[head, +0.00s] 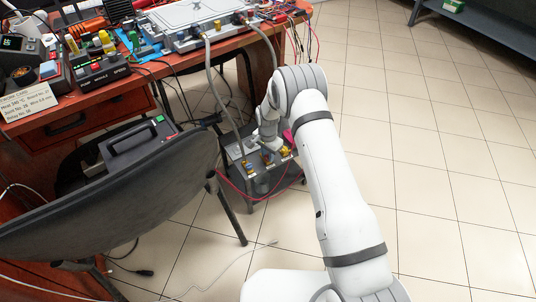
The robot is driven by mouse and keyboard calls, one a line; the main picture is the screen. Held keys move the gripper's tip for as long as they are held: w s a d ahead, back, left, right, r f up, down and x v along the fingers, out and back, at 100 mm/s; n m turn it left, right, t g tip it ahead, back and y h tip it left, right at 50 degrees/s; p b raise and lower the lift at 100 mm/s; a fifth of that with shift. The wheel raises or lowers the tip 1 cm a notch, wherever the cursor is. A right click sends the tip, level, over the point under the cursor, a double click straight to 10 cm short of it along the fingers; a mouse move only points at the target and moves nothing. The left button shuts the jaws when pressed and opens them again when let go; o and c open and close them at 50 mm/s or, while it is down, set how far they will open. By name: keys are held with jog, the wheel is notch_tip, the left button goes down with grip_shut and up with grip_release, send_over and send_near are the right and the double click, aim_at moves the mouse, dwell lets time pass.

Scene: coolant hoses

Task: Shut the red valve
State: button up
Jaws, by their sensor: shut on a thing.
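A grey box-shaped unit (238,156) with brass and blue fittings on top stands low beside the desk. My arm reaches down over it, and my gripper (266,144) is at its top, among the fittings. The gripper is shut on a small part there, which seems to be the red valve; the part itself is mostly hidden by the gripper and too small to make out. A bright pink-red piece (289,136) shows just right of the gripper; I cannot tell what it belongs to. Brass fittings (284,151) sit just below and right of the gripper.
Grey hoses (213,85) run from a metal plate unit (190,22) on the cluttered desk down to the low unit. A dark chair (120,200) stands close on the left. A pink-red cable (238,190) hangs in front. Tiled floor (440,150) at right is clear.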

jog(key=shift+w+m, duration=0.1)
jog(key=shift+m, duration=0.4)
jog(key=o, duration=0.8)
jog(key=shift+o, duration=0.9)
jog(key=shift+a, duration=0.1)
